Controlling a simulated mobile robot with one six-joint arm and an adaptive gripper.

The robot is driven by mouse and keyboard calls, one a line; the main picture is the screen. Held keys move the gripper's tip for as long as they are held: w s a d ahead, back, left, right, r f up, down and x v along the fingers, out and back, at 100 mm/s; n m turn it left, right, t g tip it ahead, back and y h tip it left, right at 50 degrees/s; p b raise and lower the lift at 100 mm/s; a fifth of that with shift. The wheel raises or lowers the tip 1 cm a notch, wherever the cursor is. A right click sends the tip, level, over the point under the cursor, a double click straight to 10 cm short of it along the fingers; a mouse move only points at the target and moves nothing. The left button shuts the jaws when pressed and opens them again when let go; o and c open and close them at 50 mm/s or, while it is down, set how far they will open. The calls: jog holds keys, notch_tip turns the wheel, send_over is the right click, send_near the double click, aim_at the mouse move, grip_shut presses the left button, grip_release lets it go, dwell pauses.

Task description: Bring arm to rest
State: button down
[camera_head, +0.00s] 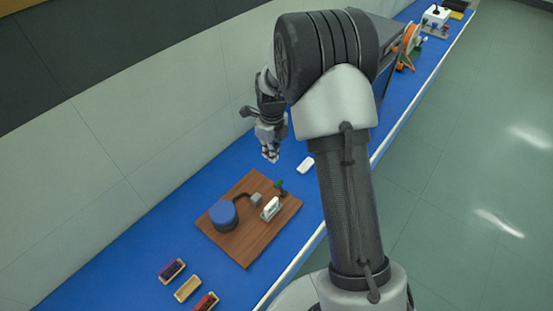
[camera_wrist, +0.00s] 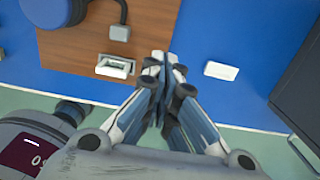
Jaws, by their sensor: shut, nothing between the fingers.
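My gripper (camera_head: 270,154) hangs from my raised arm above the blue bench, pointing down, in the head view. In the wrist view my gripper (camera_wrist: 163,62) has its fingers together with nothing between them. It is over the right edge of a wooden board (camera_wrist: 85,48). The board (camera_head: 246,252) lies on the blue bench (camera_head: 130,243) in the head view. The gripper appears clear of the objects on the bench; its exact height is hard to tell.
The board bears a blue round device (camera_head: 223,214), a small grey block (camera_head: 256,199) and a white holder (camera_head: 271,208). A white block (camera_head: 306,165) lies beside it. Small trays (camera_head: 187,289) stand in front. A dark box (camera_wrist: 305,90) is at right in the wrist view.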

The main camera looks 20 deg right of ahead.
jog(key=shift+w, duration=0.1)
dwell(0.4)
jog(key=s+a+r+n+t+b, duration=0.2)
jog(key=s+a+r+n+b, duration=0.15)
jog(key=s+r+n, duration=1.05)
jog(key=s+a+r+n+t+b, duration=0.1)
jog(key=s+n+b, duration=0.4)
jog(key=s+n, duration=1.1)
jog(key=shift+s+t, duration=0.45)
jog(key=shift+t, duration=0.05)
jog(key=shift+r, duration=0.1)
